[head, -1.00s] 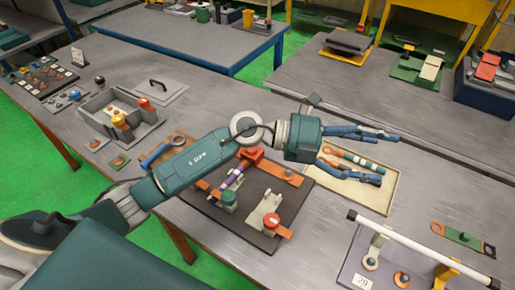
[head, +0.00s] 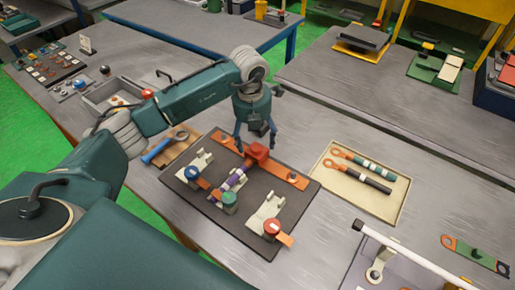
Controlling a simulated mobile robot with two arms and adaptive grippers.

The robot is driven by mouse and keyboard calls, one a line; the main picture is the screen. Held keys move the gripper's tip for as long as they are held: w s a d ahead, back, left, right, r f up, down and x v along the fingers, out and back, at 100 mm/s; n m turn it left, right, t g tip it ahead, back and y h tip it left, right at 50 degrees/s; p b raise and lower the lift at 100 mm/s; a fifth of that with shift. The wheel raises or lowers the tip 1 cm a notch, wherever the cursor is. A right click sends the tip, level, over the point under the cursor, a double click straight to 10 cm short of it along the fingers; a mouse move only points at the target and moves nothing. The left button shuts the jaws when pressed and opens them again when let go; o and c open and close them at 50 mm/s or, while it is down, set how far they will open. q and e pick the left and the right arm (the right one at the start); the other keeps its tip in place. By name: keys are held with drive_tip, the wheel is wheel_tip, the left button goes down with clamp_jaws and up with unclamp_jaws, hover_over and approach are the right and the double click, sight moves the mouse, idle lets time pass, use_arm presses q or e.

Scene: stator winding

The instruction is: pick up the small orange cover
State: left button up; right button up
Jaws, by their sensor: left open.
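A small orange-red block-shaped cover (head: 257,153) sits on a long orange strip (head: 289,176) on the dark board (head: 200,199). My left gripper (head: 255,141) points down just above it, fingers spread to either side. The gripper is open, and nothing shows between its fingers. I cannot tell whether the fingers touch the cover. A round orange-red cap (head: 272,228) sits on a pale bracket nearer the board's front right. My right gripper is not in view.
A purple banded rod (head: 235,179) runs from near the cover to a green knob. A cream tray (head: 360,206) with two ringed rods lies to the right. A blue-handled tool (head: 160,149) lies on a wooden board at left. A white bar (head: 420,252) stands at front right.

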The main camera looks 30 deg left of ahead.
sight(257, 146)
use_arm(q)
drive_tip(key=f+p, duration=0.1)
drive_tip(key=f, duration=0.1)
drive_tip(key=f+p, duration=0.1)
drive_tip(key=f, duration=0.1)
drive_tip(key=shift+w+d+p, duration=0.15)
drive_tip(key=shift+w+p, duration=0.05)
drive_tip(key=shift+p, duration=0.15)
drive_tip(key=shift+w+f, duration=0.1)
drive_tip(key=shift+f, duration=0.6)
drive_tip(key=c, duration=1)
